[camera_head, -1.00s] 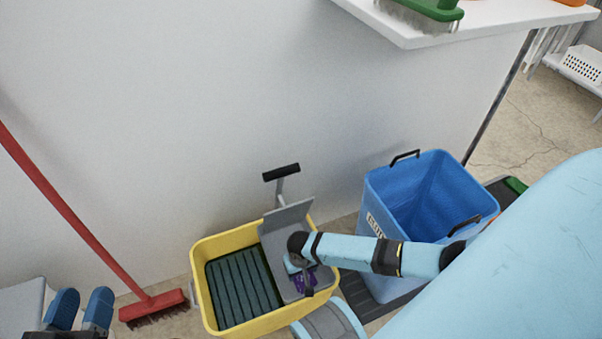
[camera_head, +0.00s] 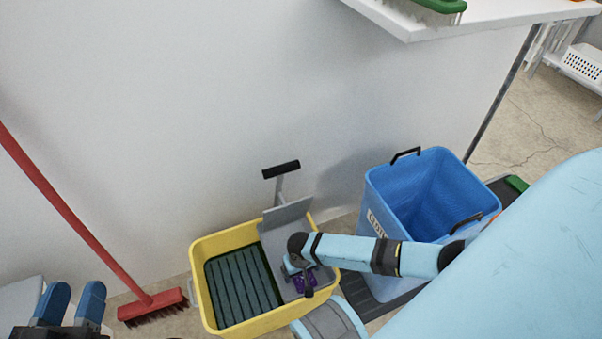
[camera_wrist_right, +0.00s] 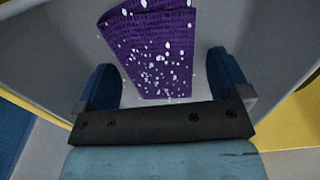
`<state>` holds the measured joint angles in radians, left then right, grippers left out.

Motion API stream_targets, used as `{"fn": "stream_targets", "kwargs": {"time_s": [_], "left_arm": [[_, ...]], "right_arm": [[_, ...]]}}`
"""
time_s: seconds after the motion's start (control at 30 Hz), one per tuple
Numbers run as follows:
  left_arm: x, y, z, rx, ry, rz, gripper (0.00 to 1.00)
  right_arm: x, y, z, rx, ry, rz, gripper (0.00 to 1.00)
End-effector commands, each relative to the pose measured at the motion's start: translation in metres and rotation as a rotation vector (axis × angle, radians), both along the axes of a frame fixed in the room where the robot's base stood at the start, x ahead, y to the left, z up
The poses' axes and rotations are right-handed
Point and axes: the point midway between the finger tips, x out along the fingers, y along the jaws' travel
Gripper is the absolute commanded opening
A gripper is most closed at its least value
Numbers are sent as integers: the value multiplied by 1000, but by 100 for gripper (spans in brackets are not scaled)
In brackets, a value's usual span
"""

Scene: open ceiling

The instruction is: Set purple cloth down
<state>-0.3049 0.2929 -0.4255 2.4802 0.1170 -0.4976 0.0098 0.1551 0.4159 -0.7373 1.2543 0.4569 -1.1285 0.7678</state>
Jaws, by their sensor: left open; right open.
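The purple cloth (camera_wrist_right: 155,45) lies on the grey plate of the yellow mop bucket (camera_head: 205,300) and has white specks around it. A small part of the cloth (camera_head: 301,284) shows in the head view below my right wrist. My right gripper (camera_wrist_right: 162,85) is open, with one blue finger on each side of the cloth's near end and gaps between. In the head view my right arm hides most of that gripper. My left gripper (camera_head: 70,303) is open and empty at the lower left, away from the bucket.
A blue bin (camera_head: 390,205) stands right of the bucket. A red broom (camera_head: 75,228) leans at the left. The wringer handle (camera_head: 281,170) rises behind the bucket. A white table (camera_head: 455,22) with a green brush (camera_head: 435,5) juts in at the top right.

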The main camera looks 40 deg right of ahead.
Motion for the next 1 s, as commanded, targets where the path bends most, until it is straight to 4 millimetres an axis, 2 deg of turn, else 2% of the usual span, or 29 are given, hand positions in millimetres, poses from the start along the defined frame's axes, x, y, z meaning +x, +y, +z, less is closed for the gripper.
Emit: {"fn": "stream_targets", "kwargs": {"time_s": [0.03, 0.13, 0.2, 0.3, 0.5, 0.7, 1.0], "left_arm": [[0, 0, 7, -6, 10, -2, 43], [-4, -2, 11, -33, 61, -6, 43], [-13, -7, 1, -83, 151, 1, 43], [-19, -11, 1, -124, 216, -2, 43], [-19, -10, 24, -170, 159, 14, 43], [-19, -9, 34, -189, 119, 22, 43], [-19, -9, 34, -192, 112, 23, 43]], "right_arm": [[0, 0, 11, 0, 0, 0, 95], [0, 0, 31, 2, -1, 0, 95], [0, 0, 48, 1, -1, 0, 95], [0, 0, 70, 1, -1, 0, 95], [0, 0, 103, 1, 0, 0, 95], [0, 0, 117, 0, 0, -1, 95], [0, 0, 117, 0, 0, -1, 95]]}}
